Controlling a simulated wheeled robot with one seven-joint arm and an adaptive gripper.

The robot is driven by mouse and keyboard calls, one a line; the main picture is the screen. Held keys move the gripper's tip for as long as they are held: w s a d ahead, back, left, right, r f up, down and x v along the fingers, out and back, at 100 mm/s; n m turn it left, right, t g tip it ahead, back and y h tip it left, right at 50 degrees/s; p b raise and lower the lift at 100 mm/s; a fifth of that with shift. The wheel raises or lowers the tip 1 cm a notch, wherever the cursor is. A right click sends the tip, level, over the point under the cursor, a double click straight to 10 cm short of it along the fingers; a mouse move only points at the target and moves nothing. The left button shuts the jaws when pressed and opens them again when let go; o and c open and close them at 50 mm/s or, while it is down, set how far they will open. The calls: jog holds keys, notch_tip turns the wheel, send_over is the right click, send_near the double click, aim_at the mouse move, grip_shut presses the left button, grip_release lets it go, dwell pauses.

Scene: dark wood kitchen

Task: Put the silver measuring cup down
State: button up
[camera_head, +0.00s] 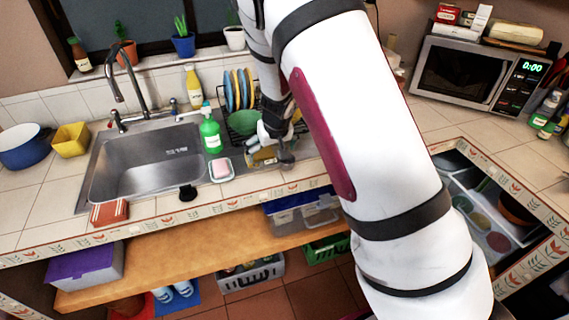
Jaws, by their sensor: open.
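My gripper (276,140) is low over the counter, just right of the sink and in front of the dish rack. It points down and its jaws are open. A small greyish rounded shape (286,160) sits right under and beside the fingers; it may be the silver measuring cup, but it is too small and too covered by the gripper to be sure. I cannot tell whether it touches the fingers. A yellowish item (262,157) lies on the counter just left of it.
The steel sink (150,165) is on the left. A green soap bottle (210,132) and pink soap in a dish (221,169) stand close left of my gripper. The dish rack (243,122) holds plates and a green bowl. A microwave (468,75) stands at right.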

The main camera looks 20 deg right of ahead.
aim_at(268, 163)
jog(key=shift+a+p+x, duration=0.2)
jog(key=shift+p+x, duration=0.35)
jog(key=shift+x, duration=2.9)
jog(key=shift+s, duration=0.15)
jog(key=shift+c, duration=0.6)
jog(key=c, duration=1.2)
